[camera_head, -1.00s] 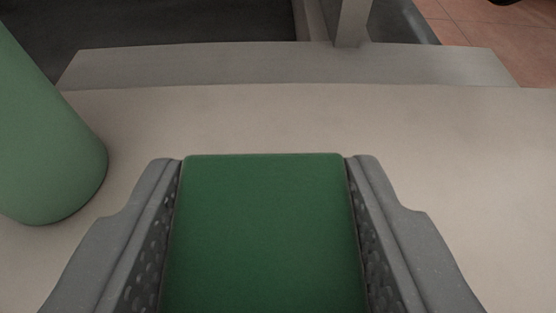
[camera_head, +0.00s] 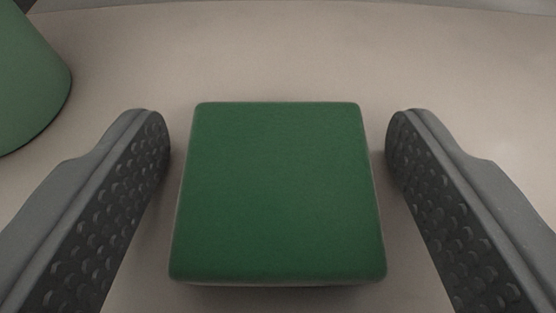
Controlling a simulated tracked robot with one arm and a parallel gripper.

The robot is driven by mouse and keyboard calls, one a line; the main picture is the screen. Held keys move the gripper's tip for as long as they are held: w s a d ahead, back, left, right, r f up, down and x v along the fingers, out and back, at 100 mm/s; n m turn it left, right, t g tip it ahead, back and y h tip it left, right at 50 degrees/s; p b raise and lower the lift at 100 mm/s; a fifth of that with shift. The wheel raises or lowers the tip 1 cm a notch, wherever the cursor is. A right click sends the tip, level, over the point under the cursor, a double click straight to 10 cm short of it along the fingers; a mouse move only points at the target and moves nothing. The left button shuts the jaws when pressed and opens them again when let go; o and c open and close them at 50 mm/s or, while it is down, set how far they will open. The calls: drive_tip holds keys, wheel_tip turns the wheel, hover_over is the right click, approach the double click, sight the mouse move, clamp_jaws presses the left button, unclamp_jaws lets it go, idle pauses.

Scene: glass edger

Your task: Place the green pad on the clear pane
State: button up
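The green pad (camera_head: 278,190) is a rounded square block with a flat top, lying in the middle of the view on a pale beige surface. My gripper (camera_head: 278,135) is open, with one dark studded finger on each side of the pad. Gaps show between the pad and both fingers, so neither touches it. A clear pane cannot be told apart from the pale surface here.
A green rounded object (camera_head: 28,80), cylinder-like, stands at the upper left, cut off by the picture's edge. The pale surface (camera_head: 290,55) beyond the pad is clear. Its far edge shows along the top.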

drive_tip(key=shift+s+r, duration=0.3)
drive_tip(key=shift+s, duration=0.2)
drive_tip(key=p+v, duration=0.2)
drive_tip(key=v, duration=0.9)
